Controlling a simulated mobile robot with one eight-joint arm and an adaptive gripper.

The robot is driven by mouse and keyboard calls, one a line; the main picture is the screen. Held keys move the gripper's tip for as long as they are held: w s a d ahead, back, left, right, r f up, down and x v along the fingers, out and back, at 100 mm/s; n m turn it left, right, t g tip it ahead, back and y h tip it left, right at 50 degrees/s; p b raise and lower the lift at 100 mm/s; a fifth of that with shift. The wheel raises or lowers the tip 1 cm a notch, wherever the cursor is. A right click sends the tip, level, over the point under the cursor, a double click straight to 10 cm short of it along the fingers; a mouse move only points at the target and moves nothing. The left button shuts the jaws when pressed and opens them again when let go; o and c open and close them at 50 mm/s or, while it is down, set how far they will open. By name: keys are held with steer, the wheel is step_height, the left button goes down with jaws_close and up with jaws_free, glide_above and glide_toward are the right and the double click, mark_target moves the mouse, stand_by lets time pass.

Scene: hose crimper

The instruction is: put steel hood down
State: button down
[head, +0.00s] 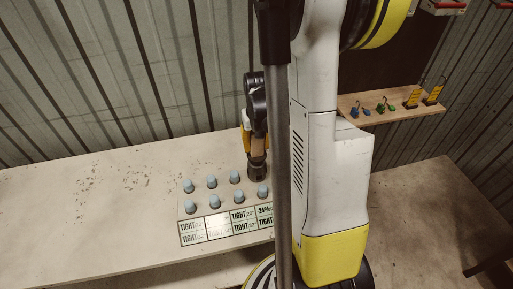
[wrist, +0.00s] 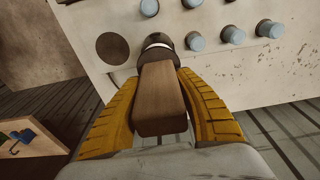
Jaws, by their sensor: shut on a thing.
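My gripper (head: 252,145) has yellow fingers and points down at the back right of the pegs. In the wrist view my gripper (wrist: 160,105) is shut on a brown block-like handle (wrist: 160,95). At its far end is a dark round part with a light metallic top, which looks like the steel hood (wrist: 158,45). In the head view the hood (head: 257,171) shows as a dark cylinder under the fingers, close above or on the panel; I cannot tell whether it touches.
Several blue-grey pegs (head: 211,182) stand on the light panel, by labels reading TIGHT (head: 218,225). A dark round spot (wrist: 113,48) lies on the panel left of the hood. A wooden shelf (head: 397,113) holds small coloured items. The bench's left part (head: 90,215) is clear.

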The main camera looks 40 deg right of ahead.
steer(key=shift+f, duration=0.35)
steer(key=c, duration=0.9)
jaws_free()
steer(key=r+p, duration=0.1)
steer(key=r, duration=0.3)
steer(key=s+r+p, duration=0.1)
steer(key=r, duration=0.3)
steer(key=a+r+p, duration=0.1)
steer(key=r, duration=0.3)
steer(key=shift+s+r+p, duration=0.15)
steer(key=shift+p, duration=0.15)
steer(key=s+a+r+n+t, duration=0.1)
steer(key=a+r+n+t, duration=0.1)
steer(key=a, duration=0.6)
steer(key=s+a+r+n+t, duration=0.2)
steer(key=a+r, duration=0.2)
steer(key=a, duration=0.4)
steer(key=s+a+r+n+t, duration=0.1)
steer(key=a+r+n+t, duration=0.1)
steer(key=a, duration=0.6)
steer(key=shift+s+a+r+y, duration=0.35)
steer(key=shift+a+r+y, duration=0.05)
steer(key=shift+r, duration=0.15)
